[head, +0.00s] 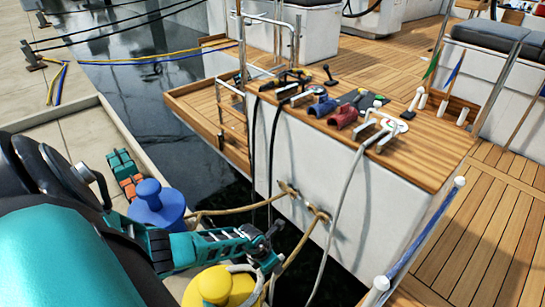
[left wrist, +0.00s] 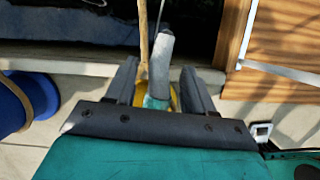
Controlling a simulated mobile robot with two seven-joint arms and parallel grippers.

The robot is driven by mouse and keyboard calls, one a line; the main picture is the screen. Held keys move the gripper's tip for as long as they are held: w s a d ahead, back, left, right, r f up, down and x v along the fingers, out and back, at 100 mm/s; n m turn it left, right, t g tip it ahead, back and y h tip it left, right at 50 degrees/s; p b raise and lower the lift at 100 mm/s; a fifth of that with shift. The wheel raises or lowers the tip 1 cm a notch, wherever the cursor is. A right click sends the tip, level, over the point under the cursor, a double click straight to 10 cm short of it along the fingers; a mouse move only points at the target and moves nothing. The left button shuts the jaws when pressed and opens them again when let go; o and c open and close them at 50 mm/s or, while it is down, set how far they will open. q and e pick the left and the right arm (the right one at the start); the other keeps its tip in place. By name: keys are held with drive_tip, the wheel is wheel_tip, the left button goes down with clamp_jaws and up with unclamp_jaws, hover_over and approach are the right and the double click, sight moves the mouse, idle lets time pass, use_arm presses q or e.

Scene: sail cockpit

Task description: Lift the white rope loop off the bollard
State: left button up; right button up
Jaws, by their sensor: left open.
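The yellow bollard (head: 214,286) stands on the dock at the bottom of the head view. The white rope (head: 243,270) curves beside its top and passes under my left gripper (head: 268,250). My left gripper is open, above and to the right of the bollard. In the left wrist view, a thick pale length, apparently the white rope (left wrist: 162,55), lies between the open fingers (left wrist: 160,92), with a bit of yellow bollard (left wrist: 173,100) behind. I cannot tell whether the fingers touch the rope. The rest of the loop is hidden. My right gripper is not in view.
A blue bollard (head: 157,207) stands to the left, with a tan rope (head: 240,208) running to the boat hull. Dark water (head: 150,100) lies between dock and boat. A grey rope (head: 345,200) hangs down the hull.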

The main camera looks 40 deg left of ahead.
use_arm(q)
drive_tip(key=c, duration=0.3)
drive_tip(key=c, duration=0.3)
clamp_jaws()
drive_tip(key=shift+r, duration=0.1)
idle(0.7)
drive_tip(key=shift+r+p, duration=0.55)
drive_tip(key=shift+p, duration=0.15)
drive_tip(key=shift+s, duration=0.15)
